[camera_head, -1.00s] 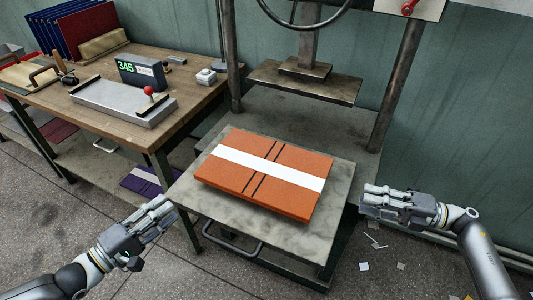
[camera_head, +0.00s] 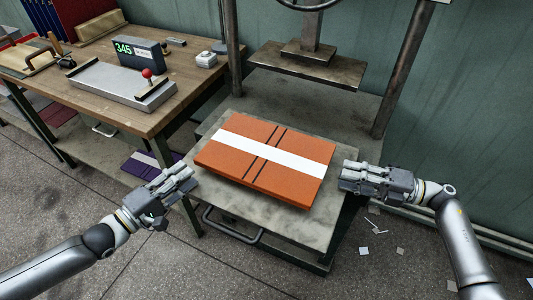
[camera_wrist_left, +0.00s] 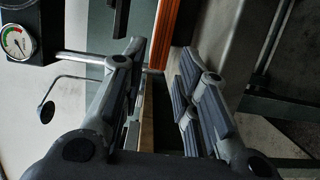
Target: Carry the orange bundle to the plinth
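The orange bundle (camera_head: 229,159), with a white band and two dark straps, lies flat on the grey pulled-out bed (camera_head: 312,232) of the press. My left gripper (camera_head: 188,176) is just off the bundle's left edge. In the left wrist view its fingers (camera_wrist_left: 156,78) are apart, with nothing between the tips; an orange edge of the bundle (camera_wrist_left: 165,30) shows beyond them. My right gripper (camera_head: 346,176) is just off the bundle's right edge; its fingers look apart and empty. I see nothing I can identify as the plinth.
The press plate (camera_head: 305,70) is above and behind the bundle. A wooden workbench (camera_head: 160,112) with a scale (camera_head: 120,92) stands at left; a purple bundle (camera_head: 140,165) lies on its lower shelf. A handle (camera_head: 232,228) juts from the bed's front. Paper scraps litter the floor at right.

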